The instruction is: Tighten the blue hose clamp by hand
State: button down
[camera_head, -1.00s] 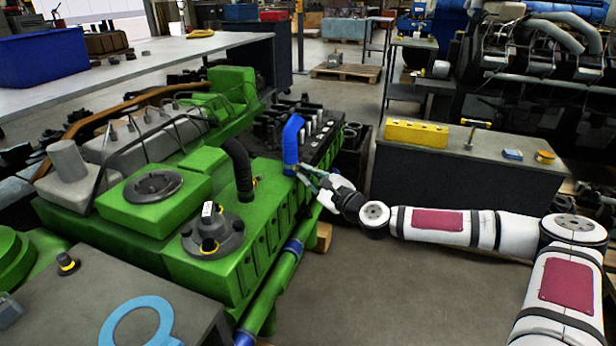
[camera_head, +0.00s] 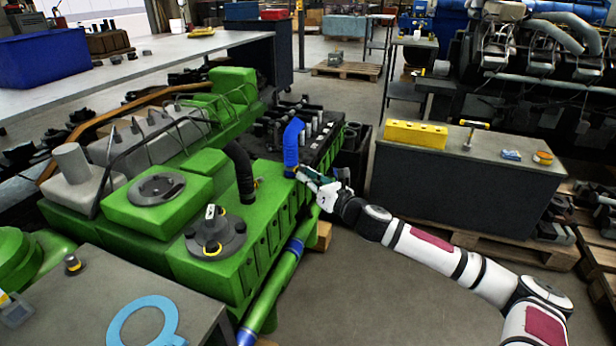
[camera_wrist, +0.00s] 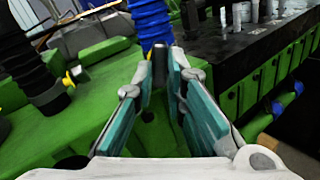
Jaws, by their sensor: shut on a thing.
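The blue hose (camera_head: 293,142) rises from the green engine (camera_head: 232,262) and bends over at its top. It also shows in the wrist view (camera_wrist: 150,20), just beyond my fingertips. The blue hose clamp is at the hose's foot, mostly hidden by my fingers; a small dark upright piece (camera_wrist: 158,62) shows between the fingertips there. My gripper (camera_head: 298,170) reaches in from the right, at the foot of the hose. In the wrist view my gripper (camera_wrist: 161,56) has its teal-padded fingers closed on that dark piece, which appears to be part of the clamp.
A black corrugated hose (camera_head: 240,172) stands to the left, with a yellow piece at its foot (camera_wrist: 68,80). Dark engine parts (camera_wrist: 242,48) lie behind and right of my fingers. A workbench with a yellow block (camera_head: 416,135) stands to the right. Floor is free before it.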

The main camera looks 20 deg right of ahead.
jog(key=m+b, duration=1.5)
jog(key=m, duration=0.9)
jog(key=shift+f, duration=0.1)
jog(key=shift+m+b, duration=0.6)
jog(key=shift+b, duration=0.45)
jog(key=shift+r, duration=0.2)
jog(key=c, duration=1.6)
grip_release()
